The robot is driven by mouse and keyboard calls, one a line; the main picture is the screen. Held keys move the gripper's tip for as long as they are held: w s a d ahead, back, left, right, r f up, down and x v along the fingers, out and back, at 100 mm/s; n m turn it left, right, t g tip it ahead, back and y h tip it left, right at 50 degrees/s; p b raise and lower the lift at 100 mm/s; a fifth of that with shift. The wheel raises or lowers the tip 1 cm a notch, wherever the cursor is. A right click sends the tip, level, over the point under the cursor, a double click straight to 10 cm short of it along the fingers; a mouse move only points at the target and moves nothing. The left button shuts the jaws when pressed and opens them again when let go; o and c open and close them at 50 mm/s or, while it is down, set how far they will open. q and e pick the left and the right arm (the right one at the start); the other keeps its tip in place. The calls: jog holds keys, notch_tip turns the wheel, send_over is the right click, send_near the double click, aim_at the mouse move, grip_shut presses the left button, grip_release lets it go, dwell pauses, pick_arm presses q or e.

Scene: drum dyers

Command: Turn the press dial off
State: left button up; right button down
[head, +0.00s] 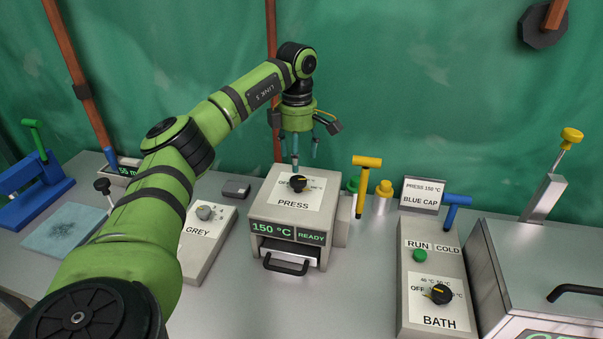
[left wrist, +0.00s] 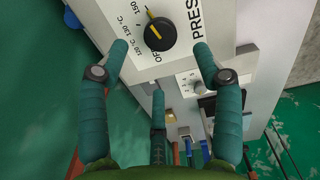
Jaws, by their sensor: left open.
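The press (head: 275,222) stands mid-table, its display reading 150 °C and READY. Its black press dial (head: 298,184) sits on the white top panel. In the left wrist view the dial (left wrist: 157,34) shows a yellow pointer turned towards the 150 mark, away from OFF. My left gripper (head: 304,156) is open and empty just above and behind the dial, fingers pointing down. In the left wrist view its spread fingers (left wrist: 158,72) are apart from the dial, which lies just beyond the fingertips. My right gripper is in neither view.
A yellow-handled lever (head: 367,162) and a yellow-topped cylinder (head: 384,189) stand right of the press. The bath panel (head: 415,317) with its own dial (head: 440,293) is further right. A grey-labelled box (head: 203,250) stands left, partly behind my left arm.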

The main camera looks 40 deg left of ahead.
aim_at(298, 180)
pick_arm(q)
notch_tip(298, 180, down, 6)
jog(key=shift+r+p, duration=0.15)
jog(key=shift+p, duration=1.05)
jog(key=shift+d+f, duration=0.1)
jog(key=shift+f, duration=0.45)
jog(key=c, duration=1.1)
